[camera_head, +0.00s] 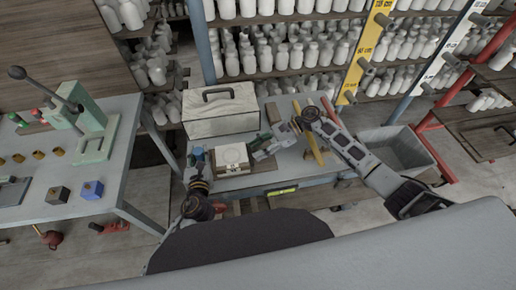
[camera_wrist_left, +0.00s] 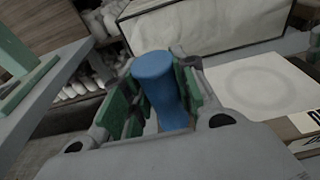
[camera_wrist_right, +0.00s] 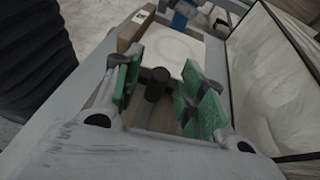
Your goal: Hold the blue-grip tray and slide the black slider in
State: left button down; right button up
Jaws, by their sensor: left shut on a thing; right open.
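The tray (camera_head: 232,157) is a pale block with a faint ring on its top, on the small table. It also shows in the left wrist view (camera_wrist_left: 262,88) and the right wrist view (camera_wrist_right: 172,50). Its blue grip (camera_wrist_left: 160,80) stands upright between the green pads of my left gripper (camera_wrist_left: 155,95), which is shut on it. The black slider's knob (camera_wrist_right: 156,84) sticks up between the spread green fingers of my right gripper (camera_wrist_right: 165,90). That gripper is open, with gaps visible beside the knob. In the head view my right gripper (camera_head: 262,148) is right of the tray.
A pale case (camera_head: 220,112) with a black handle stands behind the tray. A yellow piece (camera_head: 310,148) is under my right arm. A grey bin (camera_head: 396,150) is at the right. The left bench (camera_head: 110,170) holds a green press and small blocks. Shelves of white bottles fill the back.

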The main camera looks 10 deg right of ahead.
pick_arm(q)
jog(key=shift+s+f, duration=0.1)
jog(key=shift+f, duration=0.15)
pick_arm(e)
jog(key=v, duration=1.2)
pick_arm(q)
jog(key=c, duration=1)
grip_release()
jog(key=shift+r, duration=0.1)
jog(key=shift+c, duration=0.2)
pick_arm(e)
jog(key=shift+f, duration=0.1)
pick_arm(q)
jog(key=shift+r, duration=0.1)
jog(key=shift+s+r, duration=0.25)
jog(key=shift+s, duration=0.95)
jog(key=shift+s+r, duration=0.2)
jog(key=shift+s, duration=1)
jog(key=shift+s+r, duration=0.25)
jog(key=shift+s, duration=0.95)
